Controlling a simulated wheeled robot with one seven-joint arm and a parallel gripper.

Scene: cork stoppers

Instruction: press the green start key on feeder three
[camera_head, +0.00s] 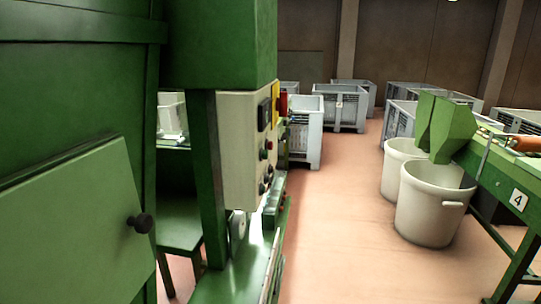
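A cream control box (237,150) is mounted on a green machine at the middle left. Its front faces right and shows only at a steep slant. Small keys and knobs stick out from it, including a dark green-looking key (264,155) below a small red one (269,144). Their exact colours and any labels are too small to tell. A larger red button (283,104) on a yellow plate (275,103) sits at the upper edge. No number three is visible on this machine. My gripper is not in view.
A green machine door (75,230) with a black knob (141,223) fills the near left. A green conveyor marked 4 (518,199) stands at right, beside white tubs (430,215). Grey crates (305,130) stand behind. The reddish floor (345,235) between is clear.

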